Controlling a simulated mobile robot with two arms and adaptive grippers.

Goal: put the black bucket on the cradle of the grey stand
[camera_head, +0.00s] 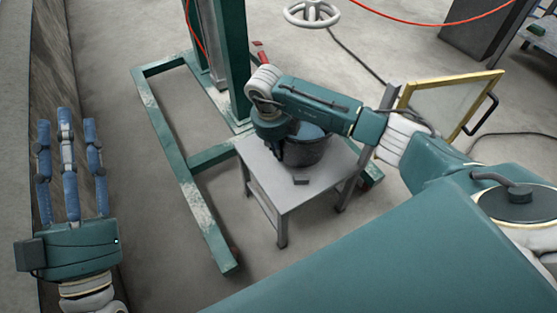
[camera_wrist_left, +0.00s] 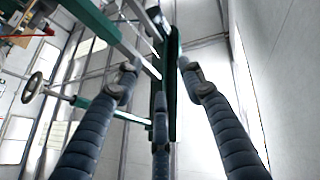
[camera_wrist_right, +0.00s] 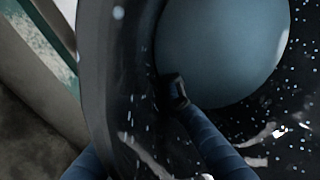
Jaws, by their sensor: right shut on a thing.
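The black bucket (camera_head: 308,151) appears upright at the top of the grey stand (camera_head: 277,184); whether it rests there is unclear, with my right arm covering part of it. A small dark block (camera_head: 301,180) shows on the stand top in front of it; the rest of the cradle is hidden. My right gripper (camera_head: 277,152) is shut on the bucket's wall at its left side. In the right wrist view, the speckled bucket wall (camera_wrist_right: 115,90) passes between its fingers, beside a smooth blue-grey round surface (camera_wrist_right: 220,50). My left gripper (camera_head: 68,125) is open and empty, far left.
A green steel frame (camera_head: 190,200) stands on the floor left of and behind the grey stand. A yellow-edged panel (camera_head: 450,100) stands to the right. A white handwheel (camera_head: 312,13) and cables are at the back. Floor in front of the stand is clear.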

